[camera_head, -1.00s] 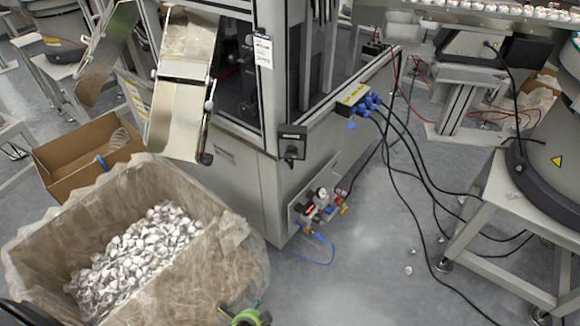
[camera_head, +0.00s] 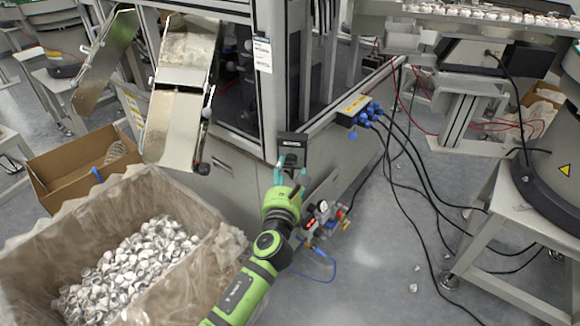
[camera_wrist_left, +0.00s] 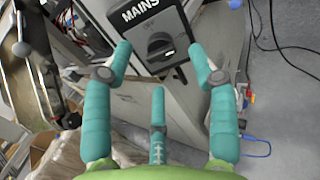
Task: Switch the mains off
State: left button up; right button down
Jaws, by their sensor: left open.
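The mains switch (camera_head: 292,148) is a dark box on the corner post of the grey machine. In the left wrist view the box is labelled MAINS and carries a rotary knob (camera_wrist_left: 160,47). My left gripper (camera_head: 289,172) is just below and in front of the switch, its teal fingers pointing at it. In the left wrist view the fingers of the left gripper (camera_wrist_left: 160,62) are spread open, two reaching either side of the knob and one below. They look empty and I cannot tell whether any touches the box. My right gripper is not in view.
A lined bin (camera_head: 215,262) of shiny caps stands at the left, with a cardboard box (camera_head: 55,175) behind it. Blue plugs (camera_head: 368,114) and black cables (camera_head: 420,190) are right of the switch. A valve unit (camera_head: 322,212) sits low on the machine.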

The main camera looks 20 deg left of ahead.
aim_at(290, 164)
pick_arm(q)
jog(key=w, duration=0.2)
jog(key=shift+w+a, duration=0.2)
jog(key=shift+w, duration=0.1)
jog(key=shift+w+a, duration=0.1)
jog(key=shift+w, duration=0.4)
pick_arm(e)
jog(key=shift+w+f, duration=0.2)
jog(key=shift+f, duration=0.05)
pick_arm(q)
grip_shut()
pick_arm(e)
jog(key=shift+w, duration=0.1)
